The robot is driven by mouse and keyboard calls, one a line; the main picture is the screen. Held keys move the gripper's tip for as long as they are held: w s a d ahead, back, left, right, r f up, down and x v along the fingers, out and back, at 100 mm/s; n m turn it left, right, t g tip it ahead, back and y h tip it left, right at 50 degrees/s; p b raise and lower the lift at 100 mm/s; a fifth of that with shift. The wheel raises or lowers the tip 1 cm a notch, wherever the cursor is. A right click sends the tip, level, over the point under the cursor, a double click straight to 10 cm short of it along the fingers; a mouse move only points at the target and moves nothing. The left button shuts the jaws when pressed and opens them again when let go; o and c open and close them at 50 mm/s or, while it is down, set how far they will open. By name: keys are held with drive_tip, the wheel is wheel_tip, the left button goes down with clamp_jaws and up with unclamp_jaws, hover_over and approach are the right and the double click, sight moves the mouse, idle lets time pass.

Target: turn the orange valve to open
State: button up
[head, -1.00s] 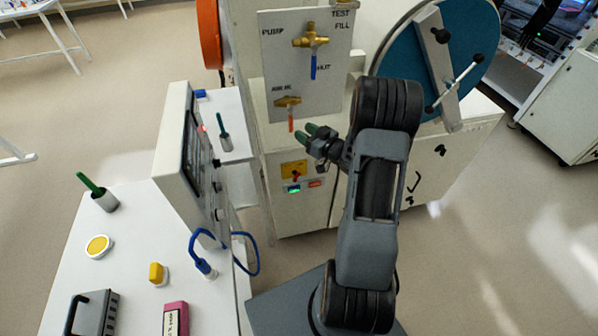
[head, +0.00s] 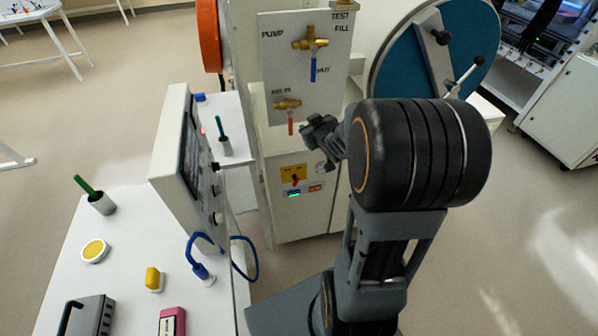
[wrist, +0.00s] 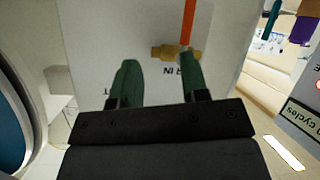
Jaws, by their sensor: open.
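The orange valve has a brass body (head: 287,104) and an orange lever (head: 290,124) hanging straight down, low on the grey panel. In the wrist view the picture is turned over, so the orange lever (wrist: 189,18) points up from the brass body (wrist: 168,52). My gripper (wrist: 158,70) is open and empty, its two green fingers pointing at the panel. The right finger overlaps the right end of the brass body in that view; I cannot tell whether they touch. In the head view my gripper (head: 310,128) is just right of the lever, its fingertips hidden.
A blue-handled brass valve (head: 312,45) sits above on the same panel (head: 275,70). Below is a yellow switch plate (head: 293,173) with a red knob. A round blue door (head: 405,60) is to the right. A bench (head: 130,250) with an instrument box (head: 180,160) stands left.

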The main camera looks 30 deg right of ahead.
drive_tip(key=s+a+r+m+g, duration=0.2)
drive_tip(key=s+a+g, duration=0.5)
drive_tip(key=s+a, duration=0.5)
drive_tip(key=shift+s+r+y, duration=0.2)
drive_tip(key=shift+s+y, duration=0.1)
drive_tip(key=shift+s, duration=1.65)
